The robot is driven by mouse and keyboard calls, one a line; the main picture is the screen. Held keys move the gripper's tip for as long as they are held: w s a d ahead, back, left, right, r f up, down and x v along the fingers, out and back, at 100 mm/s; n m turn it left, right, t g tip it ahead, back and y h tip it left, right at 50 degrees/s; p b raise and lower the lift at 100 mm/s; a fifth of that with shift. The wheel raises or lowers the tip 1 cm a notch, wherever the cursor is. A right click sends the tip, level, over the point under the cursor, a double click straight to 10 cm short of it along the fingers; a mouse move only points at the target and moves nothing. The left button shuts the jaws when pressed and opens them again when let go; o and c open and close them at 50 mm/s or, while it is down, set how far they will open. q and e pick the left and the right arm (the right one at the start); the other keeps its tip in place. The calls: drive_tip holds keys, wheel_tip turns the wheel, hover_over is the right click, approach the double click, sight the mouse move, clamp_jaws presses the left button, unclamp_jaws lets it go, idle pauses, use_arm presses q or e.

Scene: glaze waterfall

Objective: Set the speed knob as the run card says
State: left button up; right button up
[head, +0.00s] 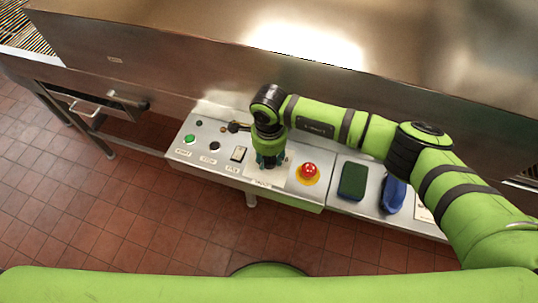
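My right gripper (268,163) points down at the control panel (222,171), over the label strip between the rocker switch and the red stop button. Its dark fingertips are small and seen from above, so I cannot tell whether they are open or shut. The speed knob is not visible; it may be hidden under the gripper. A white card (423,212) lies at the right end of the ledge, partly covered by my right arm; its writing is too small to read. My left gripper is out of view.
The panel carries a green button (190,139), a black button (214,146), a rocker switch (238,154) and a red mushroom stop button (309,169) close right of the gripper. A green sponge pad (353,181) and a blue cloth (393,194) lie further right. A steel hood rises behind.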

drive_tip(key=shift+a, duration=0.1)
drive_tip(key=shift+f+m+b, duration=0.15)
drive_tip(key=shift+m+b, duration=0.8)
drive_tip(key=shift+m, duration=0.45)
drive_tip(key=m+b, duration=0.1)
drive_tip(key=m, duration=0.2)
drive_tip(key=shift+b, duration=0.3)
drive_tip(key=shift+m+b, duration=0.35)
drive_tip(key=shift+m, duration=0.55)
drive_tip(key=o, duration=1.1)
drive_tip(key=shift+o, duration=0.2)
